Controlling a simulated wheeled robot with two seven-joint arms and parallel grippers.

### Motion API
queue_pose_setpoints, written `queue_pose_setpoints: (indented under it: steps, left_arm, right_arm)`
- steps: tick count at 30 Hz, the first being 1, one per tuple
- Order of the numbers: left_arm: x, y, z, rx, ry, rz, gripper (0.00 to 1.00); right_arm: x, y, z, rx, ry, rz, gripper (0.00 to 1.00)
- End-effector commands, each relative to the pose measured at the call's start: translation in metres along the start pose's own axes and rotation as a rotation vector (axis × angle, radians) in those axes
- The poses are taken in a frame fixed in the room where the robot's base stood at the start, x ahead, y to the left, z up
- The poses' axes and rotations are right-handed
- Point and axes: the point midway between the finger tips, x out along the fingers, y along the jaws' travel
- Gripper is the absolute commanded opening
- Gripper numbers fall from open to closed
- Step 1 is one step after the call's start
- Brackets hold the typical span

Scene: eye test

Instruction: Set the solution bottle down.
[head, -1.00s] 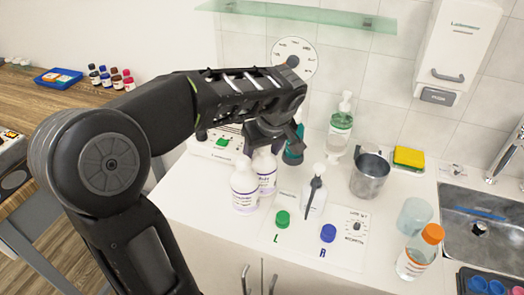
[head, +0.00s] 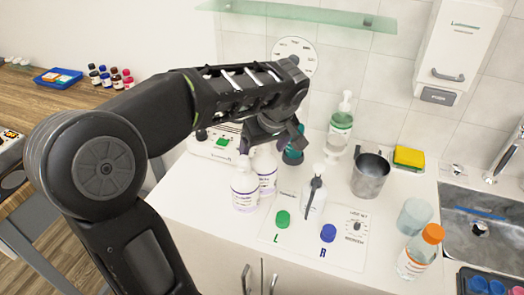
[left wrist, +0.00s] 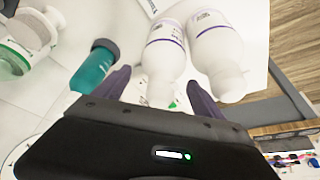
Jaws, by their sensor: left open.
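Two white bottles with purple-marked labels stand upright on the white counter, the front one (head: 244,185) and the rear one (head: 265,168); I cannot tell which is the solution bottle. They also show in the left wrist view as a left bottle (left wrist: 166,58) and a right bottle (left wrist: 215,45). My left gripper (head: 270,142) is open above them. In the left wrist view its fingers (left wrist: 160,95) spread on either side of the left bottle's narrow top, with no grip visible. A teal bottle (left wrist: 95,66) stands just outside the left finger. My right gripper is not in view.
A white mat with green (head: 282,219) and blue (head: 328,233) caps lies in front. A pump bottle (head: 313,196), metal cup (head: 370,177), orange-capped bottle (head: 419,252) and clear cup (head: 413,216) stand to the right, before the sink (head: 485,225).

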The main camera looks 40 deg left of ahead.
Motion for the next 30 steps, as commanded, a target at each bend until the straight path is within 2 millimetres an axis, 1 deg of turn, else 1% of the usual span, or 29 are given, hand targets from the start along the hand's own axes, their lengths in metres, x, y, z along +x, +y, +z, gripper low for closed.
queue_pose_setpoints:
  steps: [12,15,20,30]
  left_arm:
    - [-0.083,0.0,0.0,0.0,0.002,0.004,0.8]
    - [-0.1,0.0,-0.001,0.0,0.0,0.001,0.8]
    - [-0.108,0.0,0.0,0.0,0.0,0.001,0.8]
    - [-0.107,0.0,0.0,0.0,0.001,0.0,0.8]
  right_arm:
    - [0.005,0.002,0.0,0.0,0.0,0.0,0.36]
    - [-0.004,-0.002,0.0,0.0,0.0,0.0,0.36]
    - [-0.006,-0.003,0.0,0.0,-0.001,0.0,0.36]
    - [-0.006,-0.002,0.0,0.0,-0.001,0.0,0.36]
